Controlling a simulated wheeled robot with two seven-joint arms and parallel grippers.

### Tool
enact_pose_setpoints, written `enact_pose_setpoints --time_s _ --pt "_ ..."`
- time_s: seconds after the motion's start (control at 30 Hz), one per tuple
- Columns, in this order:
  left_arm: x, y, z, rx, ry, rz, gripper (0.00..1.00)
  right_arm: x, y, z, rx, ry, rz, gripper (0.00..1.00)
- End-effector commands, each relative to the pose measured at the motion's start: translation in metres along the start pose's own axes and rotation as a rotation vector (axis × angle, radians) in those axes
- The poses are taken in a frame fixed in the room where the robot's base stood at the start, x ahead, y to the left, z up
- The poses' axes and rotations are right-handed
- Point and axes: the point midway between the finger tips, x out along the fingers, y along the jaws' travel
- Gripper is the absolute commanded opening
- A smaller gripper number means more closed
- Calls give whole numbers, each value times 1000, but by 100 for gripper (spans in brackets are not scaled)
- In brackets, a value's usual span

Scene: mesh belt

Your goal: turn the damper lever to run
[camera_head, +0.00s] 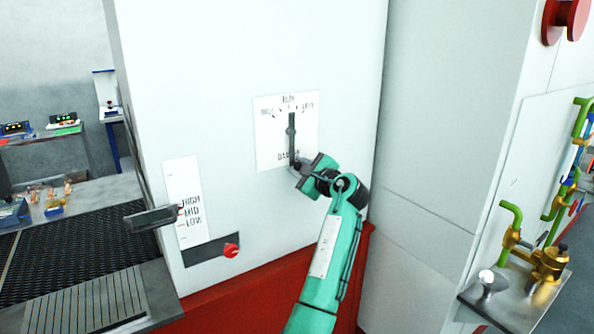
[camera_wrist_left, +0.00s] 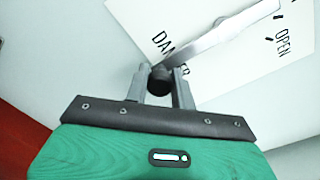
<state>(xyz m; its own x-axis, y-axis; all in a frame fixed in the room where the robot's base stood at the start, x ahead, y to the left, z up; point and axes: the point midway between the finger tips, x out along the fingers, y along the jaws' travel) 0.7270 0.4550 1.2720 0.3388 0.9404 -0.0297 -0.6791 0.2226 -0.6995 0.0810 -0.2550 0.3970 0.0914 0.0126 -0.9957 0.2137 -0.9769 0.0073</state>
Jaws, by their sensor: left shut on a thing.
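The damper lever (camera_head: 291,130) is a dark grey bar on a white dial plate (camera_head: 268,148) on the white cabinet wall. It stands about upright, its upper end toward the top marking, which looks like RUN. The left marking is too small to read; the right one reads OPEN. My left gripper (camera_head: 300,167) is at the lever's lower end and hides that end. In the left wrist view, the fingers of my left gripper (camera_wrist_left: 158,77) are shut on the lever's dark round knob (camera_wrist_left: 158,86). The lever (camera_wrist_left: 225,32) runs up and right from it. My right gripper is not in view.
A HIGH/MID/LOW plate (camera_head: 185,180) with a dark handle (camera_head: 151,218) sits left on the wall, above a red knob (camera_head: 231,250). A black mesh belt (camera_head: 75,250) lies at lower left. Colored pipes and a brass valve (camera_head: 548,263) stand at right.

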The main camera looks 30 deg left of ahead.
Motion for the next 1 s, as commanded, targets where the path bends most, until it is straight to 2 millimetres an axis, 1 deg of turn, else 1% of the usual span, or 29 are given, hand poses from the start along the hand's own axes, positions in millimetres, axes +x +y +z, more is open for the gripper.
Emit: enact_pose_setpoints --time_s 0.2,0.4,0.43,0.53,0.83,0.93,1.0 --pt "0 -1 0 -11 -2 0 0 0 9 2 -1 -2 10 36" --pt "0 -1 0 -10 -2 0 0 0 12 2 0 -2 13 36" --pt "0 -1 0 -10 -2 0 27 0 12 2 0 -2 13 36" --pt "0 -1 0 -10 -2 0 46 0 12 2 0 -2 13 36" --pt "-1 -1 0 -9 0 0 47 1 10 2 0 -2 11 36" --pt "-8 0 -2 -9 1 -1 47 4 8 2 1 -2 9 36" --pt "-17 1 -2 -10 0 -2 47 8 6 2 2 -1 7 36"
